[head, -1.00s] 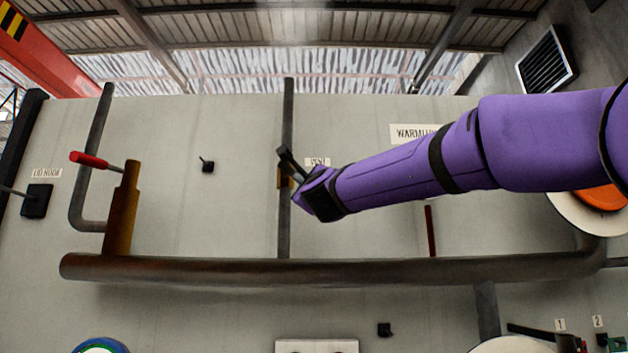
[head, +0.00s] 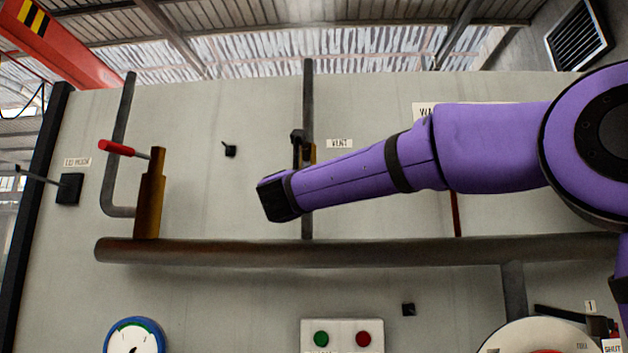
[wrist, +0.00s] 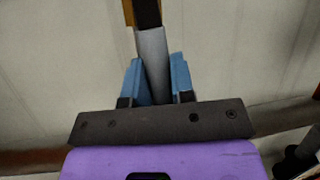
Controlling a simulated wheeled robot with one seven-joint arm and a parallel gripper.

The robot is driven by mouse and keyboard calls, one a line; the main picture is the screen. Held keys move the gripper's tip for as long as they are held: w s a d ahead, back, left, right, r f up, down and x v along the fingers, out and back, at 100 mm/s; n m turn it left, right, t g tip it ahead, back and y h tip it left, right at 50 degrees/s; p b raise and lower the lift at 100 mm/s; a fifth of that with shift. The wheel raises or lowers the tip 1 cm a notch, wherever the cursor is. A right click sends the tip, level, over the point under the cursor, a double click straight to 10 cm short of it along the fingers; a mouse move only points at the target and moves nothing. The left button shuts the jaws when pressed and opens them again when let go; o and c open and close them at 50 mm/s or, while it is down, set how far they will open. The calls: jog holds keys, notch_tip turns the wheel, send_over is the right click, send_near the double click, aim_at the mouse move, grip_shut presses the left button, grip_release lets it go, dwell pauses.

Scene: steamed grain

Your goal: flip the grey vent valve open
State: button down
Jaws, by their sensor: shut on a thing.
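The vent valve's brass body (head: 311,154) sits on a vertical grey pipe (head: 308,90), left of the VENT label (head: 339,143). A dark part (head: 297,137) shows at its top. In the wrist view a grey grip (wrist: 152,50) runs from a dark section and brass patch at the top edge down between my two blue fingers. My gripper (wrist: 157,70) is shut on this grey grip. In the head view my purple wrist covers the lower part of the valve and pipe, and my fingertips cannot be made out.
A brass valve (head: 150,200) with a red handle (head: 117,148) stands at left. A thick horizontal pipe (head: 350,251) runs below my arm. A green-and-red button panel (head: 342,336) and a blue-rimmed gauge (head: 134,336) are lower down.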

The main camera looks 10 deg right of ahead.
jog(key=shift+w+a+f+m+g+h, duration=0.1)
jog(key=shift+a+m+g+h, duration=0.25)
jog(key=shift+m, duration=0.25)
jog(key=c, duration=1)
grip_release()
jog(key=v, duration=1)
jog(key=shift+s+a+f, duration=0.15)
jog(key=shift+s+a, duration=0.1)
jog(key=shift+s, duration=0.05)
